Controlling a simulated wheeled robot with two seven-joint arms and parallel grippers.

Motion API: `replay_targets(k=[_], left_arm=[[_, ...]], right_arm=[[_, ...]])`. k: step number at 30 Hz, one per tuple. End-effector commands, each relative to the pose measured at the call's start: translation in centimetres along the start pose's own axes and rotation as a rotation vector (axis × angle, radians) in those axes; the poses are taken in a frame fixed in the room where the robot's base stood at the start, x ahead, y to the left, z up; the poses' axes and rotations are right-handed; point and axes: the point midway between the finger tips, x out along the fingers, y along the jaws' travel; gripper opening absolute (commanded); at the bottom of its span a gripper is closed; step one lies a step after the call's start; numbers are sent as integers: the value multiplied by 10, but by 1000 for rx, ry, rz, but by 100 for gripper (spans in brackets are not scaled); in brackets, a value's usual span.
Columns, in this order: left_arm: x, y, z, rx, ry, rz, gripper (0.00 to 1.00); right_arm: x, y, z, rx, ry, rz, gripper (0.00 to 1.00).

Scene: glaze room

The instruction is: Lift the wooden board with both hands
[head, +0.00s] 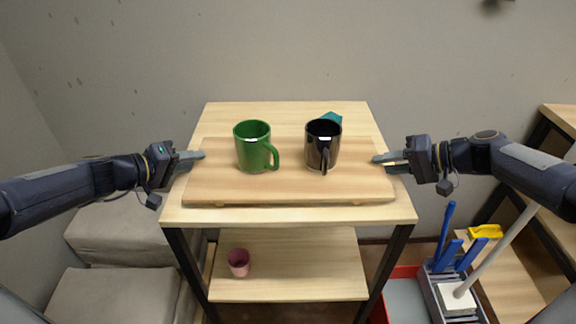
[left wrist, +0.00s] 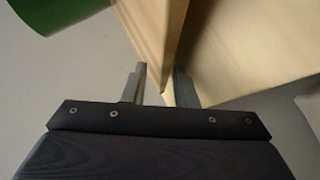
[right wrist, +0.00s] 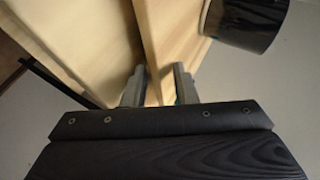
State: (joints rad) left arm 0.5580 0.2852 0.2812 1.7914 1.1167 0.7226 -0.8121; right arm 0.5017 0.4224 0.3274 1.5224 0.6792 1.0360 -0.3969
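The wooden board (head: 290,187) lies level on the table, with small feet under its front edge. A green mug (head: 253,147) and a black mug (head: 322,145) stand upright on it. My left gripper (head: 201,156) is at the board's left end, and my right gripper (head: 381,161) is at its right end. In the left wrist view the fingers (left wrist: 160,75) are apart, with the board's edge (left wrist: 160,40) between them. In the right wrist view the fingers (right wrist: 158,78) are also apart on either side of the board (right wrist: 165,35). Firm contact does not show.
A teal object (head: 331,117) sits behind the black mug on the table (head: 230,117). A pink cup (head: 239,262) stands on the lower shelf (head: 300,275). A caddy with blue-handled tools (head: 450,285) and a shelf unit are at the right. Grey cushioned blocks (head: 110,300) are at the left.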

Motion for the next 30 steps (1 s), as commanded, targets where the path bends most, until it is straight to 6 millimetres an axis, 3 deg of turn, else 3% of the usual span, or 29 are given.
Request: replay_targets(k=[5, 11, 30], left_arm=[[0, 0, 0, 0, 0, 0, 25], [0, 0, 0, 0, 0, 0, 1], [-4, 7, -4, 7, 2, 0, 0]], right_arm=[[0, 0, 0, 0, 0, 0, 26], [0, 0, 0, 0, -1, 0, 1], [-5, -7, -2, -2, 2, 1, 0]])
